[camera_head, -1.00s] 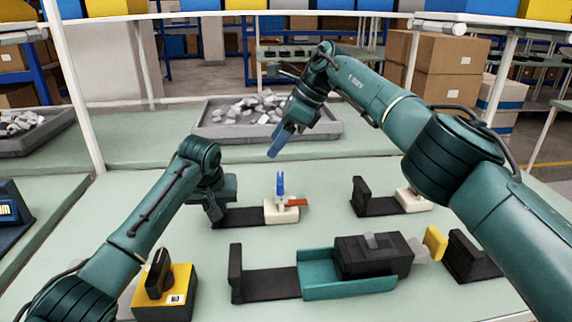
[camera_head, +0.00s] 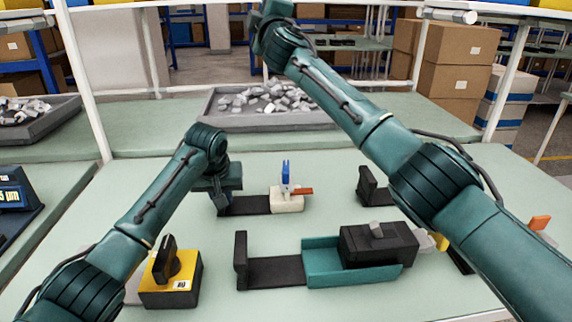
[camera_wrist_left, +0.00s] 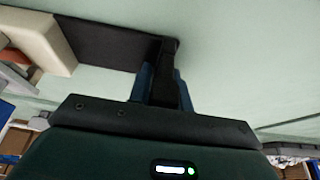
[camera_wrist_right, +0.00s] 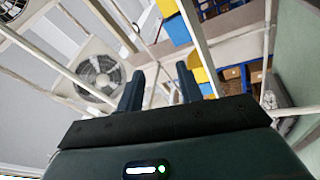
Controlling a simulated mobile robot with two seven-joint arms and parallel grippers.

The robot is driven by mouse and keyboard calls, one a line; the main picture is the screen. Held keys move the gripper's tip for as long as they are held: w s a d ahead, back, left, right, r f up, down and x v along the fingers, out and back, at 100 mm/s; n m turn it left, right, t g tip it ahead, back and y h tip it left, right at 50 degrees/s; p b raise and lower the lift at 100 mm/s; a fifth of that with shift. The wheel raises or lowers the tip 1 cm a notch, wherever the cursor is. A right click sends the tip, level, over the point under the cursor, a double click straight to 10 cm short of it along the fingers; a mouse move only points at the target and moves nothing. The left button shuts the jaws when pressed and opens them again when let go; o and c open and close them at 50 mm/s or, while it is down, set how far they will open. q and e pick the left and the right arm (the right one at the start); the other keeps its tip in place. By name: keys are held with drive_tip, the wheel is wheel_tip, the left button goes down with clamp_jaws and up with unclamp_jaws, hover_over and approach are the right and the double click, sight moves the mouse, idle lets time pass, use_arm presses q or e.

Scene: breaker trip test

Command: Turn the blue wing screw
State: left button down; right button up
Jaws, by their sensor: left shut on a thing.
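The blue wing screw (camera_head: 286,172) stands upright on a cream block (camera_head: 288,203) with an orange-red lever (camera_head: 303,191) at its side. The block sits at the right end of a black base plate (camera_head: 246,207). My left gripper (camera_head: 220,207) is at the plate's left end, left of the screw. The left wrist view shows its blue fingers (camera_wrist_left: 164,88) shut on the plate's black upright post (camera_wrist_left: 166,72). My right arm is raised high at the back, with its fingertips out of the head view. In the right wrist view my right gripper (camera_wrist_right: 160,88) is open and empty.
A black box (camera_head: 378,245) in a teal tray (camera_head: 322,262) stands in front. A yellow box with a black knob (camera_head: 170,285) is at front left. Another black bracket (camera_head: 370,187) lies right, partly behind my right arm. A grey bin of metal parts (camera_head: 225,118) is behind.

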drive_tip(key=s+d+f+m+g+h, duration=0.1)
drive_tip(key=d+f+m+g+h, duration=0.35)
drive_tip(key=f+m, duration=0.4)
drive_tip(key=m+g, duration=1)
drive_tip(key=g, duration=0.2)
approach(286, 166)
drive_tip(key=shift+n+y, duration=0.25)
drive_tip(key=x, duration=0.9)
drive_tip(key=shift+d+f, duration=0.1)
drive_tip(key=shift+d, duration=0.15)
clamp_jaws()
